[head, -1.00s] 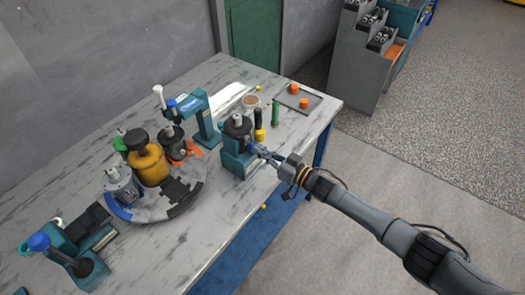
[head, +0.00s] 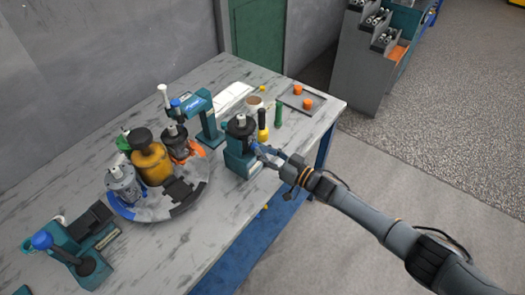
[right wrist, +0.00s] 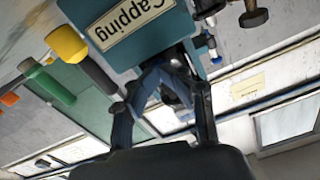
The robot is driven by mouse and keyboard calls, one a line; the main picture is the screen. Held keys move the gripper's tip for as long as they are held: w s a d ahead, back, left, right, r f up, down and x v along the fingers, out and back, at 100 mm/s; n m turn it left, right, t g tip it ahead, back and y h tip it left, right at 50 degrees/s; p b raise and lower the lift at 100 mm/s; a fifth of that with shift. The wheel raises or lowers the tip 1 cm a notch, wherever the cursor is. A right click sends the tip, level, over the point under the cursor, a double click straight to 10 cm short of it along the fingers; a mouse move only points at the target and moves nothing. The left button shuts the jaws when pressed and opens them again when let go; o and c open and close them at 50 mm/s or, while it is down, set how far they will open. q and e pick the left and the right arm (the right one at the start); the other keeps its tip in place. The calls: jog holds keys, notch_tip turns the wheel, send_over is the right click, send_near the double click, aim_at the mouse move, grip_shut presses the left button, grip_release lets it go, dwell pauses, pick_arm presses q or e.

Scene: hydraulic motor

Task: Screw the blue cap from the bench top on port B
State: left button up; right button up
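The teal capping station (head: 238,163), labelled "Capping" (right wrist: 128,20) in the right wrist view, stands near the bench's front edge. A dark motor (head: 240,127) with a silver top sits upright in it. My right gripper (head: 262,150) is close against the station's right side. In the right wrist view its fingers (right wrist: 178,68) reach up beside the labelled block and angle together. Whether they pinch something is unclear. A small silver and blue part (right wrist: 212,48) shows just right of the fingers. I cannot make out the blue cap or port B for certain. My left gripper is out of view.
A round turntable (head: 160,211) with several motors stands left of the station. A teal press (head: 209,122) is behind. The bench front left has a blue-knobbed fixture (head: 85,262).

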jog(key=shift+p+v, duration=0.7)
jog(key=shift+v, duration=1)
jog(key=o, duration=0.5)
jog(key=shift+o, duration=0.2)
jog(key=p+v, duration=0.2)
jog(key=v, duration=0.4)
